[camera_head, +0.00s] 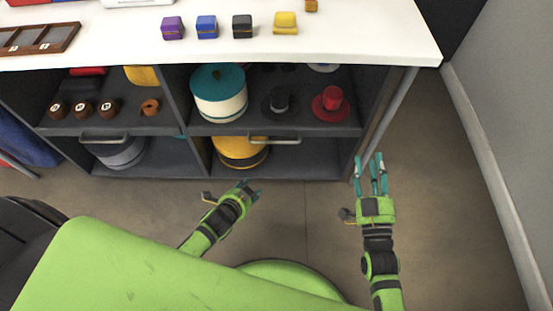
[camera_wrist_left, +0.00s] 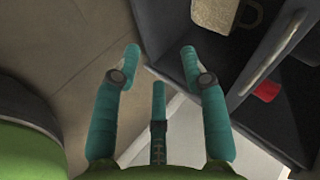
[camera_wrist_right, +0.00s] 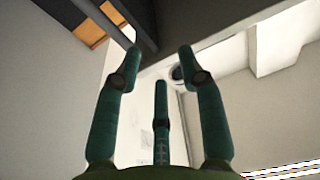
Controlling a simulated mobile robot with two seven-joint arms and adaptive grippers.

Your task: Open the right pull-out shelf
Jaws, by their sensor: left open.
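The right pull-out shelf (camera_head: 215,130) is a dark board in the right bay of the cabinet, flush with its front. A grey bar handle (camera_head: 274,140) is on its front edge. On it stand a teal-and-white round box (camera_head: 219,97), a black hat (camera_head: 279,103) and a red hat (camera_head: 331,103). My left gripper (camera_head: 249,187) is open and empty, below and in front of the handle, apart from it. In the left wrist view a grey bar (camera_wrist_left: 268,68) runs along a dark edge. My right gripper (camera_head: 371,162) is open and empty beside the cabinet's right end.
The left shelf (camera_head: 60,128) has a similar handle (camera_head: 104,138). A yellow round box (camera_head: 240,152) stands below the right shelf. The white top (camera_head: 340,42) carries small coloured boxes. A grey leg (camera_head: 391,108) stands near my right gripper; a wall (camera_head: 490,110) is at the right.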

